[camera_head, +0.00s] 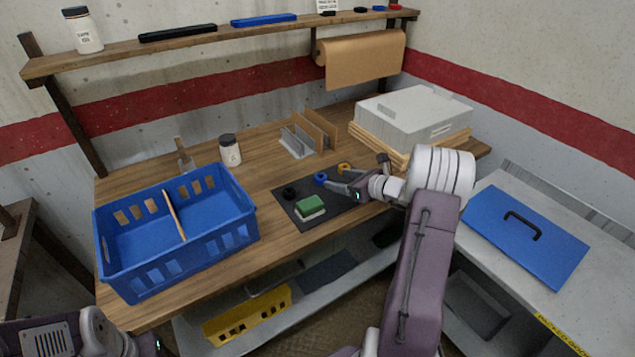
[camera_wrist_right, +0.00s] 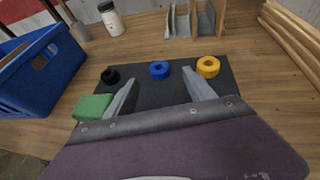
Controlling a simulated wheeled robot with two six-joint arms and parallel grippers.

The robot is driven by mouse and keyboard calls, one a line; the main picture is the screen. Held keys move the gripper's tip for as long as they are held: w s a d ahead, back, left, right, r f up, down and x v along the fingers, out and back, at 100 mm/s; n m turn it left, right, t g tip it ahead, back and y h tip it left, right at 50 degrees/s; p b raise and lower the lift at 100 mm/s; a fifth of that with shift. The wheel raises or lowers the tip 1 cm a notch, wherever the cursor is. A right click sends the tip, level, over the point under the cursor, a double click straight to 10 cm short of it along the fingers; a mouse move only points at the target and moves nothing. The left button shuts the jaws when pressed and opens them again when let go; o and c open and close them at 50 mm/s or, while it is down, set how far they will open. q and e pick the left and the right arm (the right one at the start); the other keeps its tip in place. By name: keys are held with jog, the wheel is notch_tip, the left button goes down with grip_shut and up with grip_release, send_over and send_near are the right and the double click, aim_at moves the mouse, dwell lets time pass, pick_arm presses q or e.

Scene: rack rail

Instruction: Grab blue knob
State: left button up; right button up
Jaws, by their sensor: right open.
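The blue knob (camera_head: 320,178) is a small ring on the dark mat (camera_head: 283,207), between a black knob (camera_head: 289,193) and a yellow knob (camera_head: 344,169). In the right wrist view the blue knob (camera_wrist_right: 160,70) is just beyond my open right gripper (camera_wrist_right: 160,79), roughly centred between its fingertips. My right gripper (camera_head: 335,179) is low over the mat and empty; contact with the knob cannot be told. My left gripper's edge (camera_head: 155,345) shows at the bottom left, its fingers out of view.
A green sponge (camera_head: 311,205) lies on the mat, near my right gripper's left finger. A blue crate (camera_head: 230,222) stands on the left of the wooden table. A metal divider rack (camera_head: 296,143) and a grey box (camera_head: 413,112) are behind.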

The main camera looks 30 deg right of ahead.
aim_at(321, 176)
jog(key=x, duration=0.8)
jog(key=shift+a+f, duration=0.1)
jog(key=shift+s, duration=0.1)
jog(key=shift+c, duration=0.6)
grip_shut()
